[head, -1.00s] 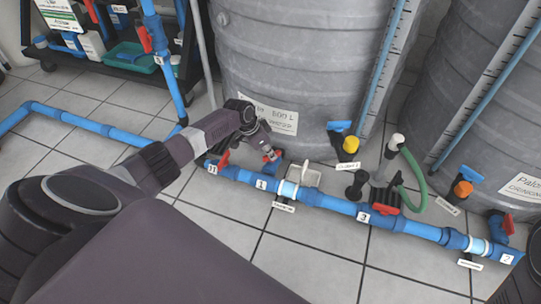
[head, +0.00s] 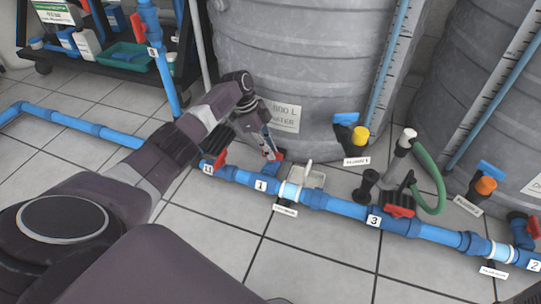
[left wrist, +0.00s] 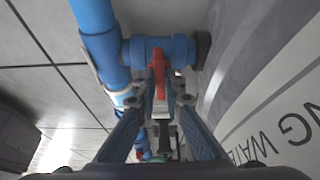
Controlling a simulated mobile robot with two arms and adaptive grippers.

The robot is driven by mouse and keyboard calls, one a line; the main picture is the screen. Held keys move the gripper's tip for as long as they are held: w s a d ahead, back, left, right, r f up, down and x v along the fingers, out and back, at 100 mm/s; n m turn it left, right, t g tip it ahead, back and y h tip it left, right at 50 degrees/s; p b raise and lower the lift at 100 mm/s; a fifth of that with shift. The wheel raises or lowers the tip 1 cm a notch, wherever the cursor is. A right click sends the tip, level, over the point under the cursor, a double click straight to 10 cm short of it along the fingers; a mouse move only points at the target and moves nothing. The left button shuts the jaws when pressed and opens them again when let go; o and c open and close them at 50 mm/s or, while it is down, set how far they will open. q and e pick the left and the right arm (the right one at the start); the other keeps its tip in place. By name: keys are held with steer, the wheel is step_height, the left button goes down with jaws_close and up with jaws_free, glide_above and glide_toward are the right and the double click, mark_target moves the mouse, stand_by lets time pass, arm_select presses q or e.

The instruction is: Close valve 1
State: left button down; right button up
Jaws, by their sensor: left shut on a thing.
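Valve 1 is on a short blue branch beside the pipe tagged "1" (head: 261,186), at the foot of the grey tank. Its red handle (left wrist: 158,72) shows in the left wrist view, in front of a blue valve body (left wrist: 160,49). In the head view only a little red shows at the fingertips. My left gripper (head: 268,148) reaches down to it from above. In the left wrist view the left gripper (left wrist: 158,103) has its two fingers on either side of the handle's near end, shut on it. My right gripper is not in view.
The grey tank (head: 290,60) stands close behind my left gripper. Another red-handled valve (head: 220,158) is just left on the same blue pipe. A red valve (head: 400,211) near tag "3", a yellow-capped fitting (head: 360,136) and a green hose (head: 432,180) lie to the right.

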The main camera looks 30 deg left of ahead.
arm_select(q)
steer(key=shift+m, duration=0.4)
steer(key=c, duration=2)
jaws_free()
steer(key=shift+a+r, duration=0.1)
steer(key=shift+r, duration=0.05)
steer(key=v, duration=1.1)
steer(key=shift+r, duration=0.35)
